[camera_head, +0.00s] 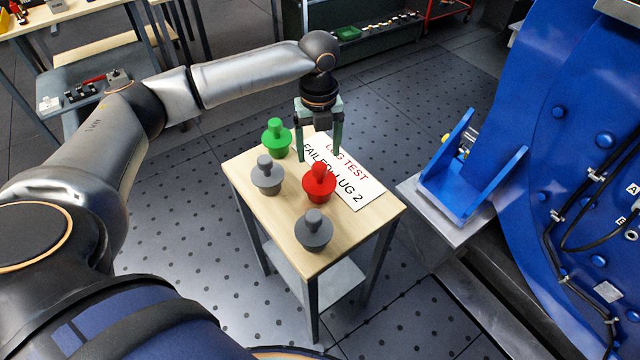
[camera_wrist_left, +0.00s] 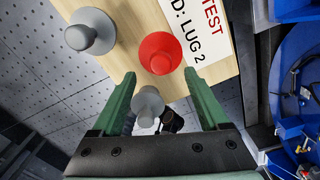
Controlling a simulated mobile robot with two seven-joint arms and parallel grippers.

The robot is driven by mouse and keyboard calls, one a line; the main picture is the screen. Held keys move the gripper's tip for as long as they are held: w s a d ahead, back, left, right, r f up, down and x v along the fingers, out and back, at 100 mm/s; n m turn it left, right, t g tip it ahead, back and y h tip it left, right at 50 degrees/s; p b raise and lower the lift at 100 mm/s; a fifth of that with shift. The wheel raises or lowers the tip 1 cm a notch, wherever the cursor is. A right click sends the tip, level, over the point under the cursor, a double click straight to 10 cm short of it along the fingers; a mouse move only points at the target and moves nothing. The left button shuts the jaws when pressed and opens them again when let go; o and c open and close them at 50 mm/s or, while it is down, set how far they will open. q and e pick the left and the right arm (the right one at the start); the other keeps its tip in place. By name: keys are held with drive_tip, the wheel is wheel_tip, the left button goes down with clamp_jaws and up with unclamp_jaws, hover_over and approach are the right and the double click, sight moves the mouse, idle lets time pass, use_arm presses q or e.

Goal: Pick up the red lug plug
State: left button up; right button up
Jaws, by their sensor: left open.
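The red lug plug (camera_head: 319,183) stands upright on a small wooden table (camera_head: 374,227), partly over the edge of a printed sign. It also shows in the left wrist view (camera_wrist_left: 159,54), ahead of the fingertips. My left gripper (camera_head: 320,148) is open and empty above the far side of the table, its fingers pointing down. In the left wrist view its green fingers (camera_wrist_left: 164,90) are spread apart, with a grey plug (camera_wrist_left: 147,104) seen between them, farther below. No contact with any plug shows. My right gripper is not in view.
A green plug (camera_head: 277,138), a grey plug (camera_head: 267,175) and a darker grey plug (camera_head: 313,230) stand on the same table. The sign (camera_head: 358,186) reads "LUG TEST FAILED: LUG 2". A blue bracket (camera_head: 470,180) on a large blue machine stands to the right.

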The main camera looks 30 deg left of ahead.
sight(319, 166)
use_arm(q)
drive_tip(key=shift+f, duration=3.1)
clamp_jaws()
